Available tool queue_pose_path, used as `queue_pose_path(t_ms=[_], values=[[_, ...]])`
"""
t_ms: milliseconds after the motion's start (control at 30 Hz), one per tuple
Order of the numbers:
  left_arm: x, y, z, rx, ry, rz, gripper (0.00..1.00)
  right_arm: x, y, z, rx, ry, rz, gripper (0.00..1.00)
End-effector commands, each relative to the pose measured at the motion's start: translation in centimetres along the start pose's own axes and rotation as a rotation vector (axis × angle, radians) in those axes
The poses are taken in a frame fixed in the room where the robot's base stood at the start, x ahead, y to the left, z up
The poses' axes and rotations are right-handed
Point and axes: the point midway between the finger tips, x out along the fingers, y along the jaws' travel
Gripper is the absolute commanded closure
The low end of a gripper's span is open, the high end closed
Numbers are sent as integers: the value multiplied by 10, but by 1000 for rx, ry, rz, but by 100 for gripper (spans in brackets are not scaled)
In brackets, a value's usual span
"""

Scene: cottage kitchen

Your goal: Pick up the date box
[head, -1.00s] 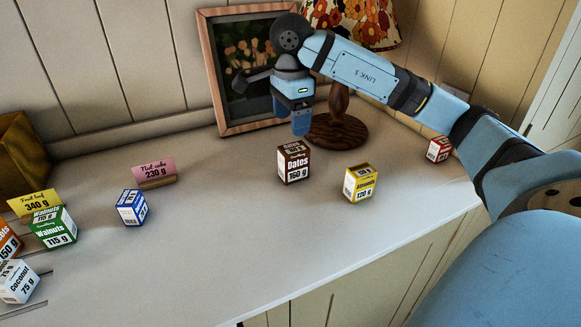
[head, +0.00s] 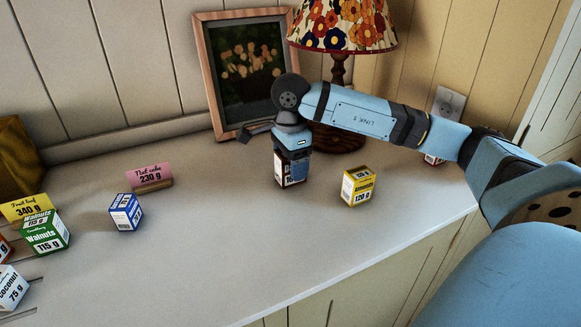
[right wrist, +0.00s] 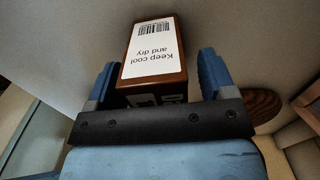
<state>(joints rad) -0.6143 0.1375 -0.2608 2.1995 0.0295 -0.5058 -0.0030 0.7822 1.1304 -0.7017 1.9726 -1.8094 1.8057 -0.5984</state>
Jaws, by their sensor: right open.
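The date box (head: 289,179) is brown with a white label and stands upright on the counter, mostly hidden behind my right gripper (head: 292,165) in the head view. In the right wrist view the date box (right wrist: 153,52) shows its white "Keep cool and dry" face and lies between the two blue fingers of my right gripper (right wrist: 158,80). The jaws are open around it, with a gap visible on the right side; I cannot tell whether the left finger touches. My left gripper is not in view.
A yellow almonds box (head: 358,187) stands just right of the date box. A lamp (head: 340,70) and a framed picture (head: 245,75) stand behind. The front middle is clear.

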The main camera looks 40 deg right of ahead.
Motion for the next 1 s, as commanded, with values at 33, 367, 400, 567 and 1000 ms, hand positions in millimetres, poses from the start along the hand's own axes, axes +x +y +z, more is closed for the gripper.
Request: queue_pose_path(t_ms=[33,367,400,567,1000], values=[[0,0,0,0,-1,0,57,0,0,0,0,0,0,23],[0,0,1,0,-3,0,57,-1,0,0,0,-1,-1,82],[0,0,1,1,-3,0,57,-1,0,0,0,-1,-1,82],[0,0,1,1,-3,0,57,-1,0,0,0,-1,-1,82],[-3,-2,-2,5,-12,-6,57,-60,-1,1,0,-3,-6,81]])
